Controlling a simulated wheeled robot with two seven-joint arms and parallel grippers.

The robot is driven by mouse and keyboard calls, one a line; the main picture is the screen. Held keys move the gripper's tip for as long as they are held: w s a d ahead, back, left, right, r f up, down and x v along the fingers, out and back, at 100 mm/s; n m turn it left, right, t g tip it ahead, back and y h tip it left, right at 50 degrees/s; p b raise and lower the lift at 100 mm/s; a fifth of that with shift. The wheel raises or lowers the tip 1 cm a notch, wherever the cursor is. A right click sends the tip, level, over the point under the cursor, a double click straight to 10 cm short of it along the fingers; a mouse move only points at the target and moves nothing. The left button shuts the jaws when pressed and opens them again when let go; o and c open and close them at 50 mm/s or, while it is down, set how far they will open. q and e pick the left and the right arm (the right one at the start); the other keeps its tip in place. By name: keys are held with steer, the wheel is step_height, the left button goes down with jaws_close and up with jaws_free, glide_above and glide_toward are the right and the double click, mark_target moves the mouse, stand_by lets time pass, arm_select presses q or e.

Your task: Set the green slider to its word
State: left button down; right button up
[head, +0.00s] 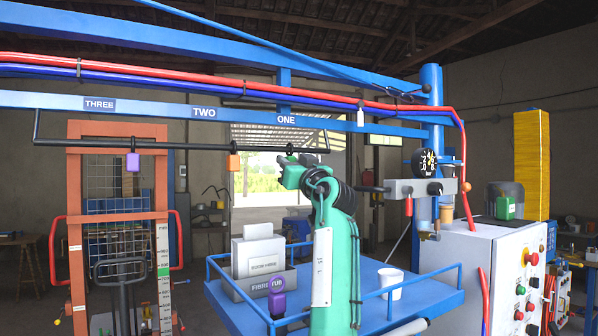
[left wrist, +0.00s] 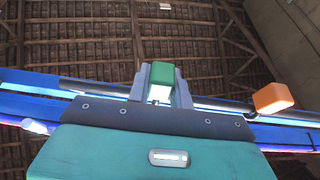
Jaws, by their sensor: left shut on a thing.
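A black rod (head: 75,143) runs below a blue beam bearing the words THREE (head: 99,104), TWO (head: 204,113) and ONE (head: 286,120). My left gripper (head: 291,165) is raised to the rod's right part, below ONE. In the left wrist view, its fingers are shut on the green slider (left wrist: 162,72) at the rod. In the head view the gripper mostly hides that slider. The orange slider (head: 233,162) hangs below and right of TWO; it also shows in the left wrist view (left wrist: 273,97). The purple slider (head: 133,162) hangs right of THREE. My right gripper is not in view.
A control cabinet (head: 465,258) stands right, with a gauge (head: 424,161) nearby. An orange frame (head: 75,220) stands left.

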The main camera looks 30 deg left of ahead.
arm_select(q)
steer(key=shift+s+a, duration=0.25)
steer(key=shift+s, duration=0.15)
steer(key=shift+w+d, duration=0.15)
steer(key=shift+w, duration=0.1)
steer(key=c, duration=1.6)
jaws_free()
steer(key=shift+w+d, duration=0.1)
steer(key=shift+w, duration=0.15)
steer(key=o, duration=0.4)
steer(key=shift+f, duration=0.1)
steer(key=shift+c, duration=0.2)
steer(key=shift+s, duration=0.25)
steer(key=b+v, duration=0.6)
steer(key=v, duration=0.7)
steer(key=shift+s+d+b, duration=0.2)
steer(key=shift+b, duration=0.2)
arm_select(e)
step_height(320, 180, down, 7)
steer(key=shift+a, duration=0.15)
